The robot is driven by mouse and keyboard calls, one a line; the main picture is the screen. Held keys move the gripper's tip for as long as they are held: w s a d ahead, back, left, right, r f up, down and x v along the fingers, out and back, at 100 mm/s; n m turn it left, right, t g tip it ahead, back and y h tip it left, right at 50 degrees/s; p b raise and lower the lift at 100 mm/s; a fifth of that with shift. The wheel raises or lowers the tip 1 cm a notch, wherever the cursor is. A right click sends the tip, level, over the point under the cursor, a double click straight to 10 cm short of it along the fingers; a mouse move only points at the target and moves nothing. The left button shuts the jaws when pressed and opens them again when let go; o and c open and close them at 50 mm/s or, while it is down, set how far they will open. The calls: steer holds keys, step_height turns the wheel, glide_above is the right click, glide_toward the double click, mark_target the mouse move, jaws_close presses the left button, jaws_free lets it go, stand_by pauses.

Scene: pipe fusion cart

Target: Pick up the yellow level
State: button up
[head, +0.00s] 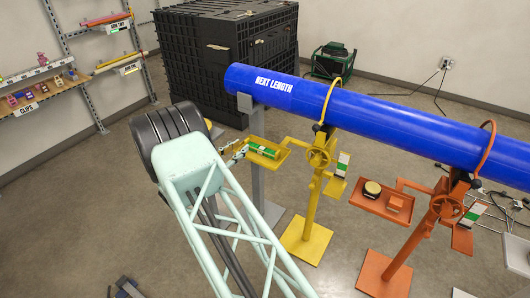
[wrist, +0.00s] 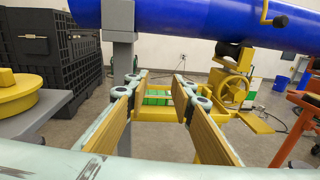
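A yellow tray (head: 284,156) on the yellow stand (head: 310,215) holds a green bar-like object (head: 262,151) with light parts. I cannot tell for certain whether this is the yellow level; no plainly yellow level shows. In the wrist view the green object (wrist: 157,97) shows between and beyond my fingers, in the yellow tray (wrist: 150,116). My gripper (wrist: 164,82) is open, with two tan-padded fingers spread apart and nothing between the pads. In the head view my gripper (head: 238,153) is at the tray's left side, partly hidden behind my arm.
A long blue pipe (head: 380,115) runs above the tray, resting on a grey post (head: 257,150) and stands. An orange stand (head: 405,240) with its own tray (head: 368,203) is at right. A black crate (head: 220,60) stands behind; shelves (head: 50,85) are at left.

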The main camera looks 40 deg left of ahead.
steer(key=n+y, duration=0.2)
glide_toward(245, 141)
steer(key=shift+s+a+f, duration=0.1)
steer(key=shift+s, duration=0.5)
steer(key=shift+s+a+f, duration=0.1)
steer(key=shift+s, duration=0.45)
steer(key=shift+w+m+h, duration=0.15)
steer(key=shift+m+h, duration=0.15)
steer(key=shift+h, duration=0.1)
steer(key=shift+w+a+b, duration=0.2)
steer(key=shift+w+b, duration=0.05)
steer(key=shift+w, duration=1.8)
steer(key=shift+w+a+b, duration=0.2)
steer(key=shift+w+b, duration=0.05)
steer(key=shift+w, duration=1.85)
steer(key=shift+w+a+b, duration=0.1)
steer(key=shift+w+b, duration=0.1)
steer(key=shift+w, duration=1.05)
steer(key=shift+w+a+b, duration=0.15)
steer(key=shift+w, duration=1.15)
jaws_close()
